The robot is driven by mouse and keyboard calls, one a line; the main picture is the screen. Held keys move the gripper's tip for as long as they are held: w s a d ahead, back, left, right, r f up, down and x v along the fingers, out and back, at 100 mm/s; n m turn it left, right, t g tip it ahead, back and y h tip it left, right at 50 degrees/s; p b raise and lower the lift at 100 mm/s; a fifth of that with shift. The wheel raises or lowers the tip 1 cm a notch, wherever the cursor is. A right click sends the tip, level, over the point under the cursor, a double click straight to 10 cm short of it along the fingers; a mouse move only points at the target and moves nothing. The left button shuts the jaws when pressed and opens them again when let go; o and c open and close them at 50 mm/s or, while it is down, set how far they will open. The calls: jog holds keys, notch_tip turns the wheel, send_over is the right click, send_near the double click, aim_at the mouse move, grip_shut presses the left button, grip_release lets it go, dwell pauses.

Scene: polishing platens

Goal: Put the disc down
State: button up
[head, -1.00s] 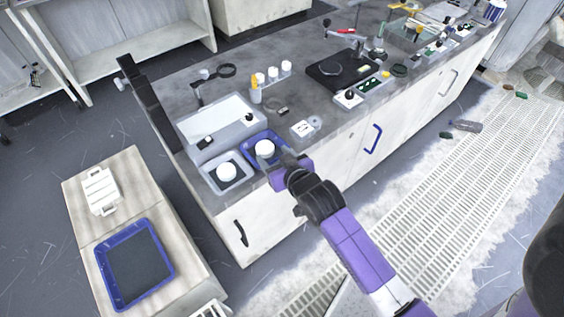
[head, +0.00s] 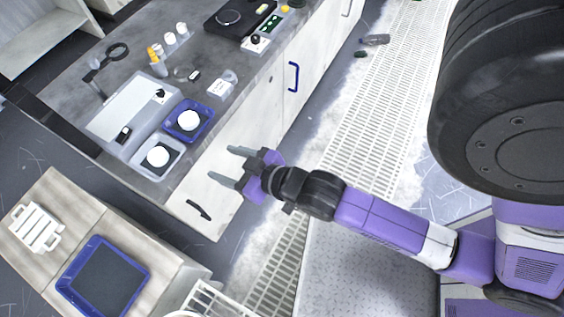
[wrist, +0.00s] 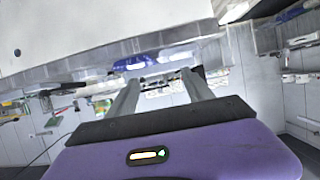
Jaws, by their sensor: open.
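A white round disc (head: 187,121) lies in the small blue tray (head: 207,130) at the near edge of the bench. A second white disc (head: 158,156) lies in the grey tray (head: 143,170) to its left. My gripper (head: 224,164) is open and empty, with two grey fingers spread apart. It is off the front of the bench, clear of both trays. In the wrist view my gripper's fingers (wrist: 157,82) show nothing between them, and a blue tray edge (wrist: 140,63) shows beyond them.
A low wooden stand (head: 165,262) at lower left carries a large blue tray (head: 148,274) with a dark bottom and a white rack (head: 38,224). The bench front (head: 232,165) has a dark handle (head: 199,210). White bottles (head: 170,38) stand farther back.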

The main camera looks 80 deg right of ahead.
jog(key=s+a+r+n+t+y, duration=0.1)
jog(key=s+a+r+y, duration=0.1)
jog(key=s+a+r, duration=0.2)
jog(key=s+a+r+n+t+y, duration=0.1)
jog(key=s+a+r, duration=0.4)
jog(key=s, duration=0.6)
jog(key=shift+n+y, duration=0.5)
jog(key=shift+n, duration=0.2)
jog(key=shift+r, duration=0.1)
